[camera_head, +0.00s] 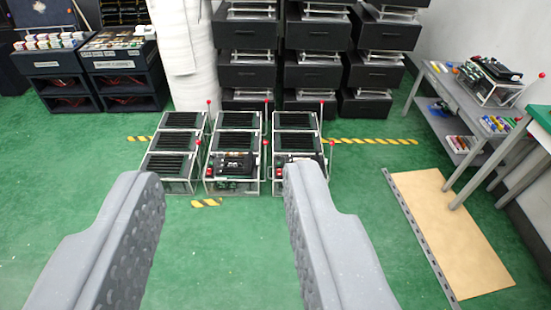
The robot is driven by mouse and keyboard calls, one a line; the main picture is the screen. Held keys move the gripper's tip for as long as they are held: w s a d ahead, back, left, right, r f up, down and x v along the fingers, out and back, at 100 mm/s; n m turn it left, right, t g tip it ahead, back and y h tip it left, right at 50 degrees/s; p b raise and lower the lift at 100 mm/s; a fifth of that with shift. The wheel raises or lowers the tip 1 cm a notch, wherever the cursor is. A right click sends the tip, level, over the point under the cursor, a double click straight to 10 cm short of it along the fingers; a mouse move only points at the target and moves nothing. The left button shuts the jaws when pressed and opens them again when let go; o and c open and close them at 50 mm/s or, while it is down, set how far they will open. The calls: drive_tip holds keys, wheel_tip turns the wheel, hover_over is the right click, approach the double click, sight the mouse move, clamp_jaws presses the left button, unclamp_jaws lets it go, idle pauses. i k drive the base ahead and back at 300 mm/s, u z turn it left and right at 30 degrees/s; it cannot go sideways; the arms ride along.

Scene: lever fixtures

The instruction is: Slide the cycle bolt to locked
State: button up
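My gripper (222,185) is open and empty, with its two grey fingers in the foreground. Beyond it, several low black-and-metal lever fixtures stand in three columns on the green floor. The middle front fixture (234,165) and the right front fixture (299,164) carry dark devices with small red parts. The left front fixture (171,172) shows a black slatted top. Thin upright levers with red ball ends, such as the middle lever (265,160), stand at the fixtures' sides. I cannot tell which part is the cycle bolt. The gripper is well short of the fixtures.
A grey table (440,85) at the right holds another fixture (492,78) and coloured items. A tan board (450,235) lies on the floor at right. Black drawer stacks (320,75) stand behind. The green floor (225,250) between me and the fixtures is clear.

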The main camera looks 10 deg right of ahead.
sight(250, 163)
drive_tip(key=z, duration=0.6)
drive_tip(key=i, duration=2.05)
drive_tip(key=u, duration=0.6)
drive_tip(key=i, duration=1.35)
drive_tip(key=u, duration=0.4)
